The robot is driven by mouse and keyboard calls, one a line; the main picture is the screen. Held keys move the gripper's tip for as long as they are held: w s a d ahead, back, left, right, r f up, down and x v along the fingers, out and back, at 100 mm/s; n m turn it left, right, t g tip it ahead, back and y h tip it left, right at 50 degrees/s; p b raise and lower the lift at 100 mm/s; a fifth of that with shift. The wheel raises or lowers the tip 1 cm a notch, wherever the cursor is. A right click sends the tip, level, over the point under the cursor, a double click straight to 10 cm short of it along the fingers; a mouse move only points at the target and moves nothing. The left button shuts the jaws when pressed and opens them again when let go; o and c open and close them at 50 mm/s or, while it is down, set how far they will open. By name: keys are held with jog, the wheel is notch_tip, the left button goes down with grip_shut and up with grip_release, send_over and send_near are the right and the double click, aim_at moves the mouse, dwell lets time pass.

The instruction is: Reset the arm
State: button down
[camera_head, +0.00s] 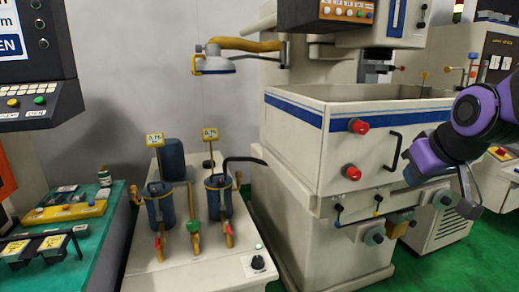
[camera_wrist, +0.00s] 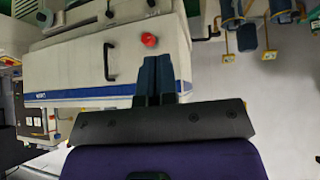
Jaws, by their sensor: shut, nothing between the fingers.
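My gripper (camera_head: 470,190) hangs at the right of the head view, at the end of my purple and black arm. In the wrist view the two dark fingers of my gripper (camera_wrist: 158,62) are side by side and shut, with nothing held. The machine's white tank wall with its blue stripe (camera_wrist: 75,92), a black handle (camera_wrist: 109,62) and a red knob (camera_wrist: 149,40) show beyond the fingers, upside down. The gripper appears apart from the machine.
A white unit (camera_head: 190,265) with two blue filter canisters (camera_head: 160,208) and yellow tags stands left of the machine. A second machine (camera_head: 490,60) stands behind my arm.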

jog(key=s+r+m+g, duration=0.2)
jog(key=s, duration=1.3)
jog(key=shift+s+d+r+h, duration=0.15)
jog(key=shift+s+d+h, duration=0.05)
jog(key=shift+h, duration=0.2)
